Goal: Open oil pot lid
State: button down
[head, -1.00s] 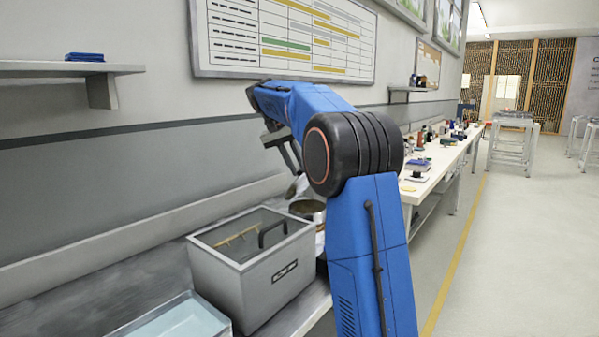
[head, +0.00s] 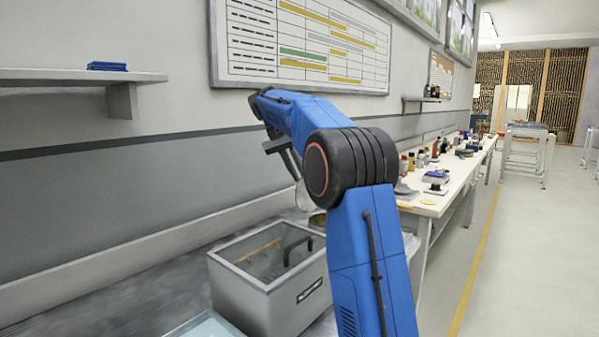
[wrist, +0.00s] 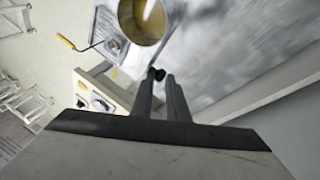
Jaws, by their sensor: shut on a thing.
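My gripper (head: 294,168) is above the grey bench, its fingers partly hidden by my arm. A pale round lid (head: 303,196) hangs tilted below it. In the wrist view, my gripper's fingertips (wrist: 160,76) are closed on a small dark knob (wrist: 157,73); the lid's disc is hard to make out there. The oil pot (head: 318,221) stands behind the grey box, mostly hidden by my arm. The wrist view shows the pot (wrist: 128,22) uncovered, with yellowish liquid inside, just beyond the fingertips. The lid is apart from the pot.
A grey open box (head: 240,291) with a black handle and a yellow rod stands in front of the pot. A tray (head: 205,328) is at the bottom edge. A yellow-handled tool (wrist: 66,42) lies near the pot. A long bench (head: 448,190) with several items runs along the wall.

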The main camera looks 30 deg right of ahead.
jog(key=shift+w+a+f+g, duration=0.15)
jog(key=shift+f+g, duration=0.15)
jog(key=shift+f, duration=1.15)
jog(key=c, duration=1.6)
grip_release()
jog(key=shift+a, duration=0.1)
jog(key=shift+r, duration=0.1)
jog(key=v, duration=0.4)
jog(key=s+v, duration=0.1)
jog(key=v, duration=0.9)
jog(key=shift+s+d+r, duration=0.15)
jog(key=shift+d+r, duration=0.1)
jog(key=shift+d, duration=0.1)
